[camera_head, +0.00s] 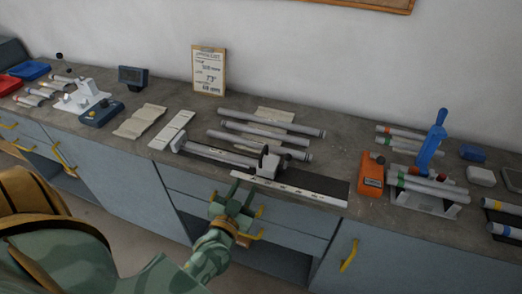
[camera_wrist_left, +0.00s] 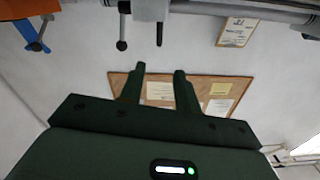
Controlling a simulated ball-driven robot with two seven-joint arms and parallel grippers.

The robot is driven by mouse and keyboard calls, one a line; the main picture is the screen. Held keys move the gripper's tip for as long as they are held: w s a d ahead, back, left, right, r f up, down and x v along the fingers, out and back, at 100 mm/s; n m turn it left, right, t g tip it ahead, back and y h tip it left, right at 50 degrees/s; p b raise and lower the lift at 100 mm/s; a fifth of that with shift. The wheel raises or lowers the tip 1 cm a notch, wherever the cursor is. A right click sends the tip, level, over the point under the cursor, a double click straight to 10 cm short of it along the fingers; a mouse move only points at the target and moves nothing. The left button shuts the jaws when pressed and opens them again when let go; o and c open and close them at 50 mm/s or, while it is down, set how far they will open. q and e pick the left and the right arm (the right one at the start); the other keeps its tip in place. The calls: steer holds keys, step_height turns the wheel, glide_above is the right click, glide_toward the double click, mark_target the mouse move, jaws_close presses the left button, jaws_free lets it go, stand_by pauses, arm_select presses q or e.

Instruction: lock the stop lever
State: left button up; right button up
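The stop block (camera_head: 270,163) sits on the dark rail of the jig at the front of the bench. A small black knob shows at its top in the head view. In the left wrist view, a thin lever with a black ball end (camera_wrist_left: 122,44) stands out from the light metal block (camera_wrist_left: 150,8), beside a second dark pin (camera_wrist_left: 159,34). I cannot tell whether the lever is locked. My left gripper (camera_head: 240,192) is in front of the bench edge, near the block. Its fingers (camera_wrist_left: 160,70) are apart and empty. My right gripper is not in view.
A tube (camera_head: 218,154) lies along the jig, with several loose tubes behind it. An orange device (camera_head: 371,174) and a blue-handled tool (camera_head: 432,140) stand to the right. A white scale strip (camera_head: 300,191) runs along the jig's front. Yellow drawer handles (camera_head: 348,256) project below the bench.

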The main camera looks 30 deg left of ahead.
mark_target(260, 159)
arm_select(q)
steer(key=b+x, duration=0.1)
steer(key=x, duration=1.3)
steer(key=shift+w+f+b, duration=0.15)
steer(key=shift+b, duration=0.15)
steer(key=shift+w+a, duration=0.2)
steer(key=shift+w, duration=0.3)
jaws_close()
steer(key=shift+a+r+p, duration=0.1)
steer(key=shift+r+p, duration=0.1)
steer(key=shift+p, duration=0.25)
steer(key=shift+f, duration=0.15)
jaws_free()
steer(key=shift+a, duration=0.1)
